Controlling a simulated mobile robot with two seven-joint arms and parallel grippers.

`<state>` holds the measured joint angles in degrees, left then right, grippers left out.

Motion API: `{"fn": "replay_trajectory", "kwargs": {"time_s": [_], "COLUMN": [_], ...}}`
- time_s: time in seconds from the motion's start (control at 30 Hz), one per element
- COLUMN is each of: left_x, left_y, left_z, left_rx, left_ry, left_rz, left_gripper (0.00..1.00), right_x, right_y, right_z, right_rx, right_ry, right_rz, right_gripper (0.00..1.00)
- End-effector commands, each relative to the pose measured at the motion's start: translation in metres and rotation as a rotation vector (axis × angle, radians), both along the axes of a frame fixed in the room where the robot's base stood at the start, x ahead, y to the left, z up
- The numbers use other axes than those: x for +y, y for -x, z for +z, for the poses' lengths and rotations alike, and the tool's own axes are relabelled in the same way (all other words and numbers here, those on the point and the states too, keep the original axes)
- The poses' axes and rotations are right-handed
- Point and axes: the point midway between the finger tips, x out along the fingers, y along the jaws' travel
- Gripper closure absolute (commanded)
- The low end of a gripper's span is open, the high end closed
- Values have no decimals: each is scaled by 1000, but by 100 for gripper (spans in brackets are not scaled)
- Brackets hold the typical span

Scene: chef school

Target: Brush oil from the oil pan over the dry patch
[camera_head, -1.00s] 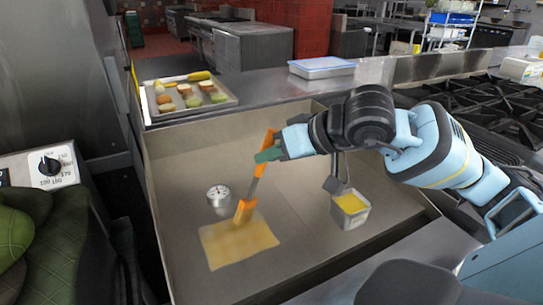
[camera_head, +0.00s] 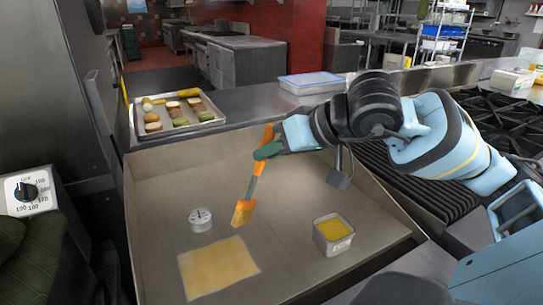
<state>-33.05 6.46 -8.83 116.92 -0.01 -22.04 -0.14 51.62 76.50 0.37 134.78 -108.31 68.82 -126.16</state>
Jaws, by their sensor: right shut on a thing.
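My right gripper (camera_head: 268,151) is shut on the orange handle of a brush (camera_head: 252,187). The brush hangs tilted, its orange head low, over the flat metal griddle surface, near the upper right corner of the yellowish square patch (camera_head: 218,268). The brush head looks apart from the patch; its exact height cannot be told. The oil pan (camera_head: 334,245), a small square metal container with yellow oil (camera_head: 333,229), stands to the right of the patch. My left gripper is not in view.
A round dial thermometer (camera_head: 200,219) sits on the griddle (camera_head: 165,195) behind the patch. A tray (camera_head: 207,121) of bread and vegetables and a lidded container (camera_head: 312,82) stand on the ledge behind. Burners (camera_head: 510,125) lie to the right, a knob panel (camera_head: 30,191) to the left.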

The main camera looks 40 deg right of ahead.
Motion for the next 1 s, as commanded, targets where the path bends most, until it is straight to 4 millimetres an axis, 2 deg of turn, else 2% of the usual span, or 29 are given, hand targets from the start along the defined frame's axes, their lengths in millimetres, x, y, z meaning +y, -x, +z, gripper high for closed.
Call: {"fn": "replay_trajectory", "kwargs": {"time_s": [0.1, 0.33, 1.0], "left_x": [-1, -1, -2], "left_y": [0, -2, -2], "left_z": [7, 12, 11], "left_rx": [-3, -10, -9], "left_ry": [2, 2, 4], "left_rz": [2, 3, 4], "left_gripper": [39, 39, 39], "right_x": [-1, -1, -1], "right_y": [4, 8, 9], "right_z": [15, 28, 28], "right_rx": [-4, -3, -1], "right_ry": [1, 1, 0], "right_rz": [-3, -6, -6], "right_gripper": [100, 100, 100]}}
